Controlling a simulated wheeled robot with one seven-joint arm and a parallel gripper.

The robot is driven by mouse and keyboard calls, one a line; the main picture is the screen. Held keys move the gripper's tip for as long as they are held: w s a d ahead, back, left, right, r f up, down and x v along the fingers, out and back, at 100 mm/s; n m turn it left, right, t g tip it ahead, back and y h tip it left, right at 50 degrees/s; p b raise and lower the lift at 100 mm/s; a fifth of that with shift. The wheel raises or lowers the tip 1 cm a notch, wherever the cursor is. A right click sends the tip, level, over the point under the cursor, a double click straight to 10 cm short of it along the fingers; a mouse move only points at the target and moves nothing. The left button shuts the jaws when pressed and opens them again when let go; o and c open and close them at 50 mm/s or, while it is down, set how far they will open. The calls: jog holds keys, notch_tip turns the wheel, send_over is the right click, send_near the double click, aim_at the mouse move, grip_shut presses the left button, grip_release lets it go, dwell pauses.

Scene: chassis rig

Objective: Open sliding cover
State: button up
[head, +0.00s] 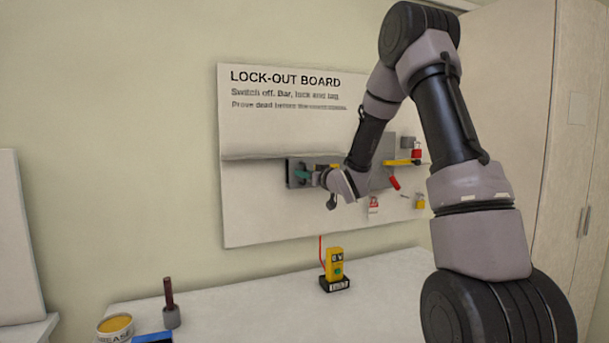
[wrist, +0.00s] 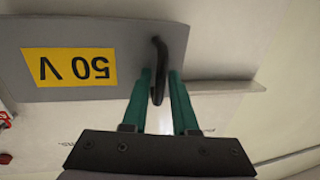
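The sliding cover is a grey plate with a yellow "50 V" label, upside down in the wrist view (wrist: 110,28). A black curved handle (wrist: 158,65) stands out near its right edge. In the head view a dark grey panel, apparently the cover (head: 291,180), is on the lock-out board, partly hidden by my gripper (head: 303,174). My green fingers (wrist: 160,90) reach to the plate, one on each side of the handle. They stand apart, with a narrow gap at the handle's right; contact on its left is unclear.
The white lock-out board (head: 255,200) carries a ledge, a red padlock (head: 416,153), a yellow padlock (head: 419,201) and a tag (head: 373,206). Below, a bench (head: 240,315) holds a yellow tester (head: 334,265), a grease tin (head: 116,326) and a brush-like tool (head: 170,305).

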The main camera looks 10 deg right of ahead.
grip_shut()
dwell(1.5)
